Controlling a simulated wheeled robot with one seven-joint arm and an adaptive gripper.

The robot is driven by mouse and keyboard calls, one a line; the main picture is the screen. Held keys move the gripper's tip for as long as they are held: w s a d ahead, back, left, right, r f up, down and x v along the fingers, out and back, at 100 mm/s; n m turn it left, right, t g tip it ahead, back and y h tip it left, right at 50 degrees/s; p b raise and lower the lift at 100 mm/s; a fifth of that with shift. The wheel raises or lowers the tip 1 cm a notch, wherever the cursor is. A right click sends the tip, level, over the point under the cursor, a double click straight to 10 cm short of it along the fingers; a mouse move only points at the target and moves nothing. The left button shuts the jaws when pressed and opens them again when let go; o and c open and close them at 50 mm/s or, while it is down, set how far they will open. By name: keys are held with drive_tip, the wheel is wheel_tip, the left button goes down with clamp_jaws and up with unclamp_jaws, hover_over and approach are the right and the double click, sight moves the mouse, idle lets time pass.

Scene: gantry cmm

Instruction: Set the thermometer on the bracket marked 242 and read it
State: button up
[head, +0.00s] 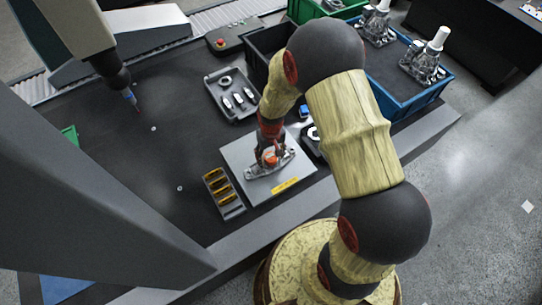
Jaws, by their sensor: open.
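My gripper (269,153) points down over a grey plate (245,155) with a yellow label (286,185) on its front edge. A silvery metal bracket (258,171) lies on this plate. A small orange-red round thing (270,159) sits at my fingertips, on or just above the bracket; I cannot tell if it is the thermometer or if it touches the bracket. My gripper is open around or beside it. The number 242 is too small to read here. My arm crosses the right of the view and hides part of the plate's surroundings.
Left of the plate is a grey rack (233,209) with several yellow pieces. Behind is a dark tray (215,92) with metal parts. A blue crate (425,97) stands at the right rear. A probe (131,97) hangs at the left. The dark table is clear around (165,150).

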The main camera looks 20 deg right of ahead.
wheel_tip(320, 180, up, 12)
drive_tip(key=p, duration=0.3)
wheel_tip(320, 180, up, 18)
drive_tip(key=f+t, duration=0.1)
drive_tip(key=t, duration=0.1)
hover_over(271, 157)
drive_tip(key=s, duration=0.4)
drive_tip(key=s+r+t, duration=0.3)
drive_tip(key=s+r, duration=1.1)
drive_tip(key=s, duration=0.1)
drive_tip(key=shift+s+t, duration=0.2)
drive_tip(key=shift+t, duration=0.1)
drive_tip(key=shift+w+f+b, duration=0.1)
drive_tip(key=shift+b, duration=0.2)
wheel_tip(271, 157, down, 3)
drive_tip(key=b, duration=0.3)
drive_tip(key=shift+f, duration=0.1)
